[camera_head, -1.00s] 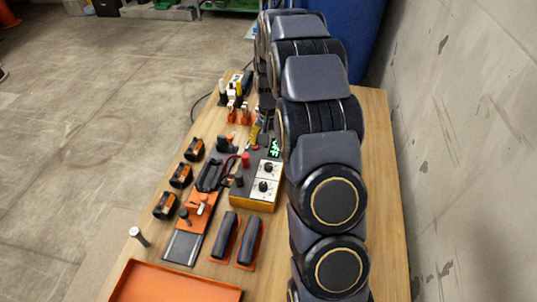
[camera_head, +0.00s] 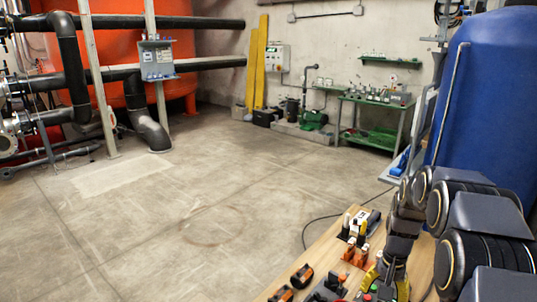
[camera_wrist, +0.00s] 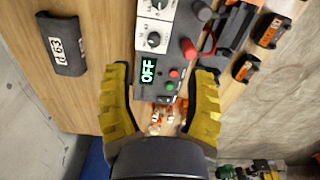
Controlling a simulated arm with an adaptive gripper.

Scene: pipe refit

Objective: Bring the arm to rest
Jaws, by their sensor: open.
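My gripper (camera_wrist: 163,72) is open in the wrist view, its two yellow ridged fingers spread wide with nothing gripped between them. A grey control box (camera_wrist: 168,60) with a lit "OFF" display, white dial panels and red and green buttons lies beyond and between the fingers. I cannot tell the gap between fingers and box. In the head view my arm reaches over the bench at the lower right, and one yellow finger of the gripper (camera_head: 370,278) shows near the lower edge. The rest of the gripper is mostly hidden or cut off there.
The wooden bench (camera_head: 322,250) holds orange-and-black parts (camera_head: 302,276) and a small clamp-like set (camera_head: 358,226). A dark block (camera_wrist: 62,44) marked "63" lies left in the wrist view. A blue tank (camera_head: 490,100) stands behind my arm. Open concrete floor (camera_head: 190,215) lies left.

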